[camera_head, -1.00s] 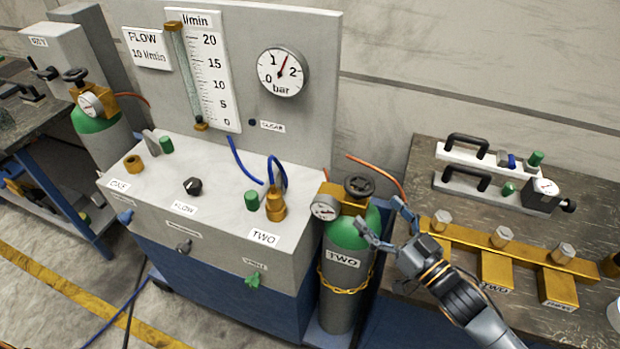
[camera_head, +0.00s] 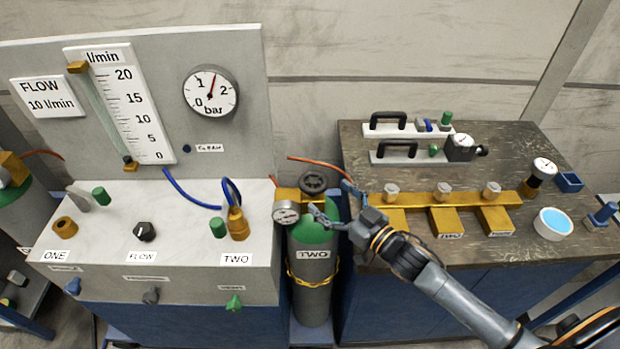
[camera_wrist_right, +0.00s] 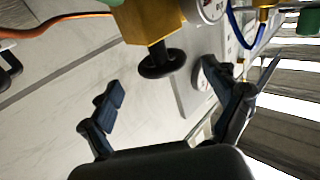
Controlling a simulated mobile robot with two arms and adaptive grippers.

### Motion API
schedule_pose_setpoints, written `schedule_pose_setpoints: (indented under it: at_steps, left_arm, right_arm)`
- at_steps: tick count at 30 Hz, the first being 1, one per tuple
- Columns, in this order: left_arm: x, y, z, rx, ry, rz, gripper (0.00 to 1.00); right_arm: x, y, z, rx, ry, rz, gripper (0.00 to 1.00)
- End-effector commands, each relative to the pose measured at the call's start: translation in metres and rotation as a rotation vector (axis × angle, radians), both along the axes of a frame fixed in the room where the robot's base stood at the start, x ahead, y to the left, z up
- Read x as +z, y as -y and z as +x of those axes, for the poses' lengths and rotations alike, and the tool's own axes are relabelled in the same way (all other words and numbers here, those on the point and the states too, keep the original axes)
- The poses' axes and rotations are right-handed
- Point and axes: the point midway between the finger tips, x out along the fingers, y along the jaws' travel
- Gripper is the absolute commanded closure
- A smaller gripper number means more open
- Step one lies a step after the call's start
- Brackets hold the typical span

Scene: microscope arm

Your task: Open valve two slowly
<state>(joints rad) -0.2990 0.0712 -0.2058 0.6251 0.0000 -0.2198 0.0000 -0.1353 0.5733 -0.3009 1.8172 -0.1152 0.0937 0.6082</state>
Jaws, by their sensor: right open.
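Gas cylinder TWO (camera_head: 312,262) stands upright right of the console, with a grey body and green shoulder. On its brass head is a black round handwheel (camera_head: 313,182), with a white dial gauge (camera_head: 287,213) at its left. My right gripper (camera_head: 330,199) is open and empty beside the head, right of and slightly below the handwheel. In the right wrist view the handwheel (camera_wrist_right: 162,64) lies ahead of the gap between the open fingers (camera_wrist_right: 160,84), apart from them. My left gripper is not in view.
The console (camera_head: 180,265) has a FLOW knob (camera_head: 144,232), a brass fitting (camera_head: 237,223) and a blue hose beside the cylinder. An orange hose (camera_head: 320,164) runs behind the cylinder head.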

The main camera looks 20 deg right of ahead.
Motion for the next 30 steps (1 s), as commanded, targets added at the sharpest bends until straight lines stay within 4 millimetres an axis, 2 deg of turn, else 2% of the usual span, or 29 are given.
schedule_pose_setpoints:
  at_steps: [3,9,15,23,30]
  left_arm:
    - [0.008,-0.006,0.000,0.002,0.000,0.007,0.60]
    - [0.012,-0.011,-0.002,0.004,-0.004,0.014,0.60]
    - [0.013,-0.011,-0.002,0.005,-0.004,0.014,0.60]
    - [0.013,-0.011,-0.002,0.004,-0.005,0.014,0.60]
    - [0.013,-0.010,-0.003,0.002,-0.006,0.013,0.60]
  right_arm:
    - [0.003,-0.011,0.024,0.000,0.002,0.000,0.11]
    - [0.002,-0.024,0.050,0.000,0.001,0.000,0.11]
    - [0.000,-0.029,0.060,0.001,0.000,0.000,0.11]
    - [0.000,-0.029,0.060,0.001,-0.001,0.000,0.11]
    - [0.000,-0.029,0.060,0.001,-0.001,0.000,0.60]
